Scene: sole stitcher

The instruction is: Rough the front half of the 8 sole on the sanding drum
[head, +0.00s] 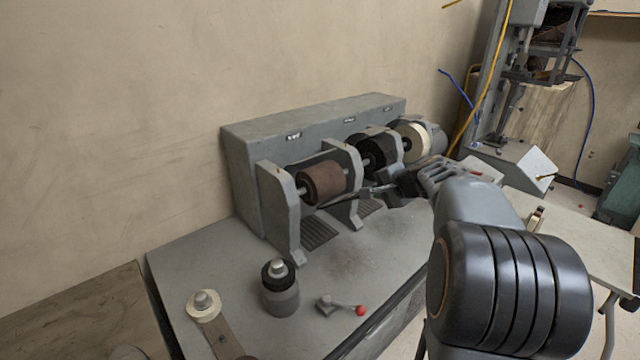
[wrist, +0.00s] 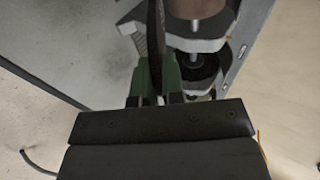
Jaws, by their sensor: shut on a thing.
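The sanding drum (head: 327,183) is a brown cylinder on a shaft between grey brackets. It also shows at the top of the wrist view (wrist: 197,8). My gripper (head: 392,193) is in front of the machine, right of the drum. In the wrist view, its green-padded fingers (wrist: 157,78) are shut on a thin dark sole (wrist: 155,38), seen edge-on and pointing up the picture. In the head view, the sole is a thin dark strip (head: 350,197) reaching left towards the drum's lower front. I cannot tell whether it touches the drum. Its size mark is not visible.
Right of the drum are a black wheel (head: 376,152) and a cream wheel (head: 412,140) on the same grey machine (head: 240,170). The middle bench top is clear.

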